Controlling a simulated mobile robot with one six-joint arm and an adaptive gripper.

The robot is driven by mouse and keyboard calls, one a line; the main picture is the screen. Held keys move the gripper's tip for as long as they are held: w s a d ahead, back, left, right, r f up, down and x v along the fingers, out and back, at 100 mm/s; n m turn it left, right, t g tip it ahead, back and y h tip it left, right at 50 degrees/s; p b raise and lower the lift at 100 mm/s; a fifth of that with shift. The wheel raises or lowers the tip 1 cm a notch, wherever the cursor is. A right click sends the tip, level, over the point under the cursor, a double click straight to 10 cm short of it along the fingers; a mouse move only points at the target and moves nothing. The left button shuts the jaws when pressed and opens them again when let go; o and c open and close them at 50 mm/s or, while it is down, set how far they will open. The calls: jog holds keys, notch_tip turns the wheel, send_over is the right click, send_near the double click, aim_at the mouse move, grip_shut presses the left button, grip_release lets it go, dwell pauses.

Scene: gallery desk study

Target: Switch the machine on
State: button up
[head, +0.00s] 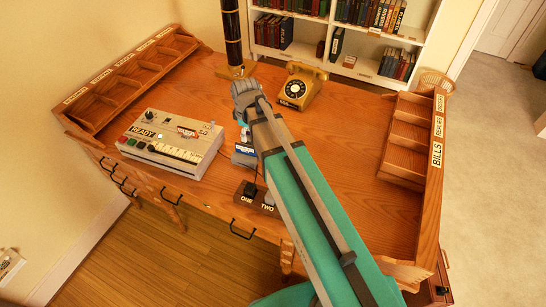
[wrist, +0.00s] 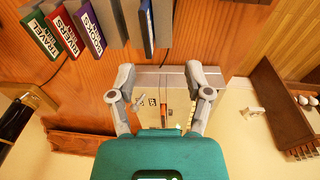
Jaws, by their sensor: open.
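The machine (head: 160,152) is a beige box on the left part of the desk, with a READY label, a dark knob, a row of pale keys and coloured buttons at its front. A red part (head: 187,132) with small ON/OFF-like labels sits near its back right. In the wrist view, a beige box, seemingly the machine (wrist: 150,84), shows beyond my fingers with an orange upright part (wrist: 164,112). My gripper (wrist: 160,78) is open and empty, its fingers apart on either side of that part in the picture. In the head view my gripper (head: 246,95) is right of the machine; contact is not visible.
A yellow telephone (head: 300,88) stands behind my gripper, near a dark column (head: 232,40). Labelled wooden trays line the left (head: 130,80) and right (head: 408,140) desk sides. A ONE/TWO block (head: 250,190) lies at the front. Labelled coloured cases (wrist: 60,32) show in the wrist view.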

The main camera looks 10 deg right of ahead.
jog(key=s+d+f+m+b, duration=0.3)
jog(key=s+d+m, duration=0.3)
jog(key=s+m, duration=0.2)
jog(key=shift+s+d+f+g+b, duration=0.3)
jog(key=shift+d+f+g, duration=0.1)
jog(key=shift+f, duration=0.1)
jog(key=shift+s+d+m, duration=0.7)
jog(key=shift+s+m, duration=0.2)
jog(key=shift+s, duration=0.15)
jog(key=shift+s+d+m, duration=0.7)
jog(key=shift+s+m, duration=0.2)
jog(key=shift+s, duration=0.15)
